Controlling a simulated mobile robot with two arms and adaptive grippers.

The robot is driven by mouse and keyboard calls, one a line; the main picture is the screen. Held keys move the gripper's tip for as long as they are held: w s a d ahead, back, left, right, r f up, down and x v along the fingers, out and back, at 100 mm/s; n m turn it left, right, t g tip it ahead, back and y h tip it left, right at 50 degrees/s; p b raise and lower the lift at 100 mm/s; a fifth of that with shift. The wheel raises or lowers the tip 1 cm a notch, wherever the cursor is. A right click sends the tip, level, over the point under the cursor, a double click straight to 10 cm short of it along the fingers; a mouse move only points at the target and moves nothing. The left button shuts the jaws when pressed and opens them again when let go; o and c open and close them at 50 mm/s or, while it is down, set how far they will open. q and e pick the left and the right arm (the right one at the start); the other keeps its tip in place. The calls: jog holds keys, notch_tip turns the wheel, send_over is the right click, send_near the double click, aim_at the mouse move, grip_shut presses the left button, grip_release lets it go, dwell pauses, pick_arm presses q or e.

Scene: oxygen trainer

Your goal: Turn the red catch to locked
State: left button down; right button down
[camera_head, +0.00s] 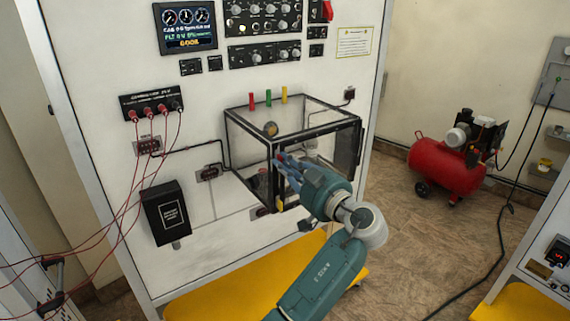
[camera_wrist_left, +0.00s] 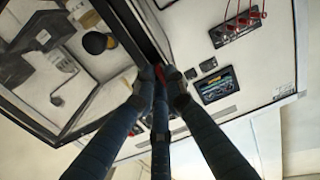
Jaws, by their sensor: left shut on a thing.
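A clear box with dark edges (camera_head: 317,132) is mounted on the front of the white panel. My left gripper (camera_head: 281,160) reaches up to the box's near front edge, with its blue fingers closed together there. In the left wrist view, the red catch (camera_wrist_left: 159,73) shows as a small red piece between the tips of my left gripper (camera_wrist_left: 160,78), beside the box's dark frame. The fingers are shut on it and hide most of it, so I cannot tell which way it points. My right gripper is not in view.
Red, green and yellow pegs (camera_head: 267,97) stand along the box's top. Red cables (camera_head: 150,180) hang at the left of the panel. A yellow surface (camera_head: 235,285) lies below the box. A red compressor (camera_head: 445,160) stands on the floor at right.

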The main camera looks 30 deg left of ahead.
pick_arm(q)
jog(key=m+p, duration=0.2)
jog(key=m, duration=1.5)
jog(key=shift+f+m, duration=0.1)
jog(key=shift+m, duration=0.2)
dwell(0.4)
dwell(0.4)
jog(key=c, duration=1.8)
grip_release()
jog(key=shift+a+f, duration=0.1)
